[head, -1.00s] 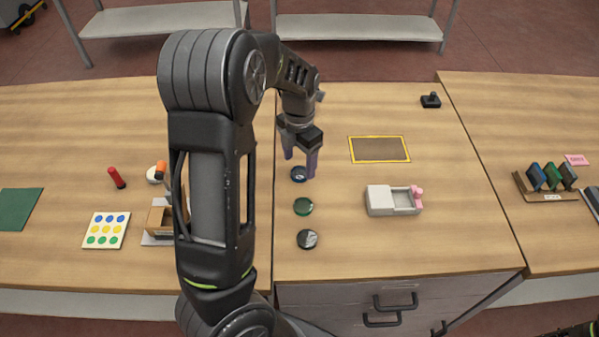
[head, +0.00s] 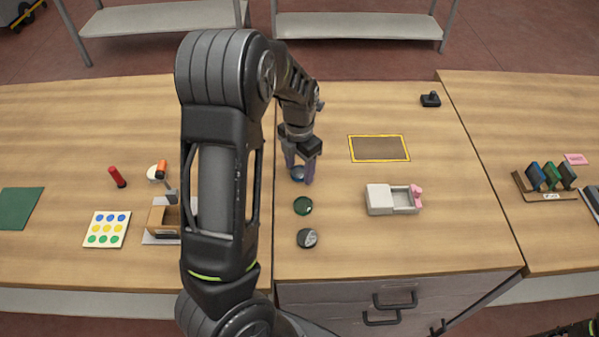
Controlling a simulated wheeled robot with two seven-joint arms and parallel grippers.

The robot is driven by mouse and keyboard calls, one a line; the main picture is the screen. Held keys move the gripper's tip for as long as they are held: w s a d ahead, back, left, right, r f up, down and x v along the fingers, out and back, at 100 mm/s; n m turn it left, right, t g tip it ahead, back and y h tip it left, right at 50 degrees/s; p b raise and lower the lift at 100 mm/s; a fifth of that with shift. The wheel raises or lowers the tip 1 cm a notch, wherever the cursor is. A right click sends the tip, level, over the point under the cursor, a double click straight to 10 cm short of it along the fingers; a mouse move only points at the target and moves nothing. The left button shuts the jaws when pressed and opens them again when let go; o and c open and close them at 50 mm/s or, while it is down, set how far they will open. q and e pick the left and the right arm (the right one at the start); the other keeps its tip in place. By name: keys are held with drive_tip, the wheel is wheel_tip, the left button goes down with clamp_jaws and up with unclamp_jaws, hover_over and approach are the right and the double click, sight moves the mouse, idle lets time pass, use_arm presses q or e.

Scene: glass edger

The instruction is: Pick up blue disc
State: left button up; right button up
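The blue disc (head: 297,173) lies on the wooden table, the farthest of a column of three small discs. My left gripper (head: 299,177) is right over it, pointing down, with one finger on each side of the disc. The fingers are apart; I cannot tell whether they touch the disc's edge. The green disc (head: 303,206) and the dark disc (head: 307,238) lie nearer to me in the same column. My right gripper does not show.
A grey-white device (head: 380,198) with a pink part stands right of the discs. A yellow-bordered brown mat (head: 379,148) lies beyond it. A rack (head: 546,190) holds several coloured pieces at right. A dotted card (head: 107,230) and red stick (head: 117,177) are at left.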

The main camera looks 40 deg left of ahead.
sight(299, 171)
use_arm(q)
clamp_jaws()
idle(0.4)
wheel_tip(299, 171, up, 10)
drive_tip(key=shift+b, duration=0.3)
idle(0.7)
